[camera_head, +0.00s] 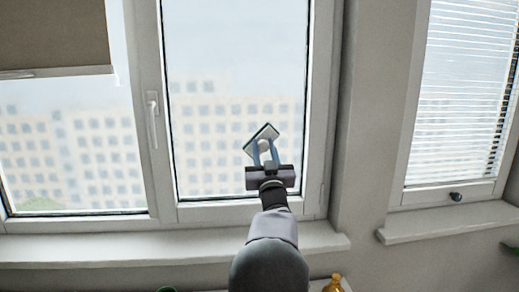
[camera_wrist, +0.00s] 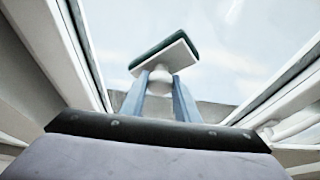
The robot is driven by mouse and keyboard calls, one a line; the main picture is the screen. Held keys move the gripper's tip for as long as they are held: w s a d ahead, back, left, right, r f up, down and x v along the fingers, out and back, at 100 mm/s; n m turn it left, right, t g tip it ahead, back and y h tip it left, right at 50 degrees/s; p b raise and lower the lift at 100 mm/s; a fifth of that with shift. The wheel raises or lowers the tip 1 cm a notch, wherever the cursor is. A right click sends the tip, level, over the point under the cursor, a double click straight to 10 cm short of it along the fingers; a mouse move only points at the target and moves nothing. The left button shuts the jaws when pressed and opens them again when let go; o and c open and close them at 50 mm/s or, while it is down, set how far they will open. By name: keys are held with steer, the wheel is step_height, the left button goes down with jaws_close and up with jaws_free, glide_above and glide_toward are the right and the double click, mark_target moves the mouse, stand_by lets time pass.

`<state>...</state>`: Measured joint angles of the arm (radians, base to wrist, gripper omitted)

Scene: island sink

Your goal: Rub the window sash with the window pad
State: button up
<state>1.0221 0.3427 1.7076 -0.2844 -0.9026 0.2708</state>
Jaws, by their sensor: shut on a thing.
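The window pad (camera_head: 261,137) is a small square pad with a white back, a dark green face and a round white knob. My gripper (camera_head: 265,153) is shut on the knob with its two blue fingers and holds the pad up, tilted, in front of the lower right part of the middle window sash (camera_head: 319,120). In the wrist view the pad (camera_wrist: 166,53) stands above the fingers (camera_wrist: 160,95), green side away from me. I cannot tell whether the pad touches the glass.
A white window handle (camera_head: 152,120) is on the frame left of the pad. A sill (camera_head: 170,245) runs below. A second window with blinds (camera_head: 455,100) is at the right, and a brown blind (camera_head: 50,35) hangs upper left. A yellow bottle (camera_head: 333,284) stands at the bottom edge.

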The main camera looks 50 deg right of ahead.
steer(key=shift+s+d, duration=1.3)
steer(key=shift+s, duration=0.1)
steer(key=shift+w+f, duration=0.1)
steer(key=shift+w+a+b, duration=0.1)
steer(key=shift+b, duration=0.35)
steer(key=shift+w+a+b, duration=1)
steer(key=shift+w+a, duration=0.25)
steer(key=shift+w+a, duration=0.1)
